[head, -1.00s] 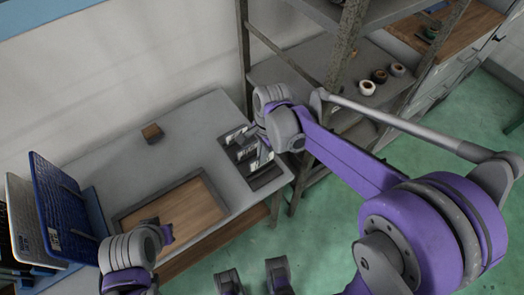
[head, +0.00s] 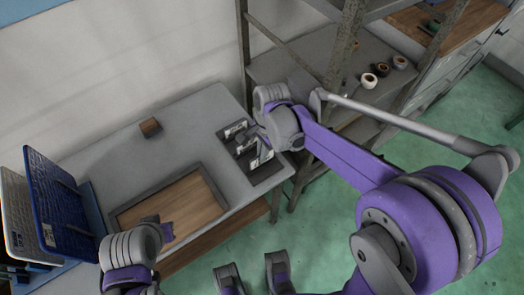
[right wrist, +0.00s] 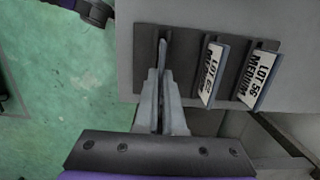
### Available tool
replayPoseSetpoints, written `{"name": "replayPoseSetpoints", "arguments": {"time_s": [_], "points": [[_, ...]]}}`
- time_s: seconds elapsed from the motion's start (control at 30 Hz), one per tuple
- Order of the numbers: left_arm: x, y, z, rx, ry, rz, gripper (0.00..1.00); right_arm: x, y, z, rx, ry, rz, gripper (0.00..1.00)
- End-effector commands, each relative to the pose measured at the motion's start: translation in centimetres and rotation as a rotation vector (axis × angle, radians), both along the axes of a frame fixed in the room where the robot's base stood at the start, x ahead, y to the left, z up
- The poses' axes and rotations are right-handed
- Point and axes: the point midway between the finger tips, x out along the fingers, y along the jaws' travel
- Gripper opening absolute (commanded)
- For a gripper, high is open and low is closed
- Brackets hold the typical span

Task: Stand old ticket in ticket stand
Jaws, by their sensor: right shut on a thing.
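The dark ticket stand (head: 262,177) lies at the right end of the grey table. It also shows in the right wrist view (right wrist: 185,62). My right gripper (right wrist: 161,98) is shut on a thin ticket (right wrist: 162,52), seen edge-on at the leftmost slot there. Whether its lower edge is fully seated I cannot tell. Two other tickets stand in the slots to its right: one partly readable as "LOT 62" (right wrist: 212,73) and one reading "LOT 56 MEDIUM" (right wrist: 260,80).
A wood-bottomed tray (head: 180,205) lies left of the stand. A small brown block (head: 150,127) sits behind it. A metal shelf (head: 300,70) with tape rolls rises at the right. The table between block and stand is clear.

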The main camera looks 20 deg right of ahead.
Motion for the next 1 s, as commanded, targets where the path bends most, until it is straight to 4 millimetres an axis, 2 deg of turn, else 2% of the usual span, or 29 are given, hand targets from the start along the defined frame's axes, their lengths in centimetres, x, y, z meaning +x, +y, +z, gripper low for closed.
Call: {"name": "replayPoseSetpoints", "arguments": {"time_s": [0.17, 0.97, 1.0], "points": [[0.0, 0.0, -0.5, 0.000, 0.002, 0.000, 0.00, 0.0, 0.0, -0.7, 0.000, 0.000, 0.000, 0.00], [-0.1, 0.0, -1.0, 0.000, 0.003, 0.000, 0.00, 0.0, 0.0, -1.3, 0.000, 0.000, 0.000, 0.00], [-0.1, 0.0, -1.0, 0.000, 0.003, 0.000, 0.00, 0.0, 0.0, -1.3, 0.000, 0.000, 0.000, 0.08]]}}
